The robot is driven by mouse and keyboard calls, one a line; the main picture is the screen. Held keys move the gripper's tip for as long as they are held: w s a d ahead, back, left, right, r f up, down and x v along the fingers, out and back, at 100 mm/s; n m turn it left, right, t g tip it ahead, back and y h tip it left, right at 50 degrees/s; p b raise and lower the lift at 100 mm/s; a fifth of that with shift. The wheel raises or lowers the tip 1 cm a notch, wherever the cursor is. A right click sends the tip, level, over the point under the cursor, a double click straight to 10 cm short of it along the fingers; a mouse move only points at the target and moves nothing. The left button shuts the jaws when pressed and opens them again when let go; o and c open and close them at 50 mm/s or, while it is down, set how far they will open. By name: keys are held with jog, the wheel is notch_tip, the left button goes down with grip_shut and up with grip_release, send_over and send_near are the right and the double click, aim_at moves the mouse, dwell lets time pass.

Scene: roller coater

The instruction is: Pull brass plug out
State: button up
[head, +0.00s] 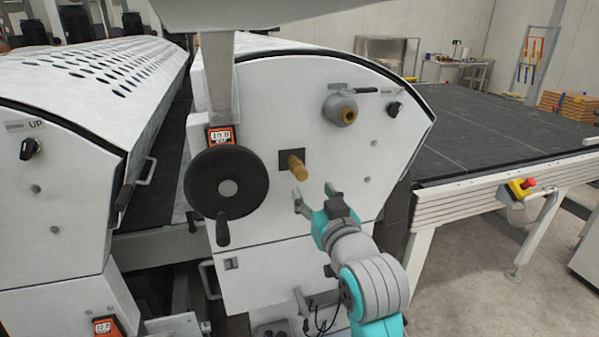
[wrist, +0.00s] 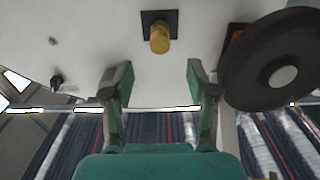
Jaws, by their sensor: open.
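The brass plug (head: 297,167) sticks out of a dark square plate (head: 284,157) on the white machine side panel, right of the black handwheel. In the wrist view the plug (wrist: 160,39) shows end-on at top centre, beyond the fingertips and roughly midway between them sideways. My gripper (head: 316,198) is open and empty, below and to the right of the plug in the head view, apart from it. In the wrist view the two green fingers (wrist: 156,80) stand wide apart with bare panel between them.
The black handwheel (head: 227,182) with its handle stands close left of the plug; in the wrist view it shows at right (wrist: 277,75). A grey round fitting with a brass centre (head: 341,109) and a black knob (head: 395,108) are above right. A dark conveyor table (head: 500,135) extends right.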

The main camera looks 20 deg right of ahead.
aim_at(303, 176)
jog(key=shift+w, duration=4.5)
grip_shut()
jog(key=shift+s, duration=0.15)
jog(key=shift+s, duration=2.9)
jog(key=shift+s, duration=1.5)
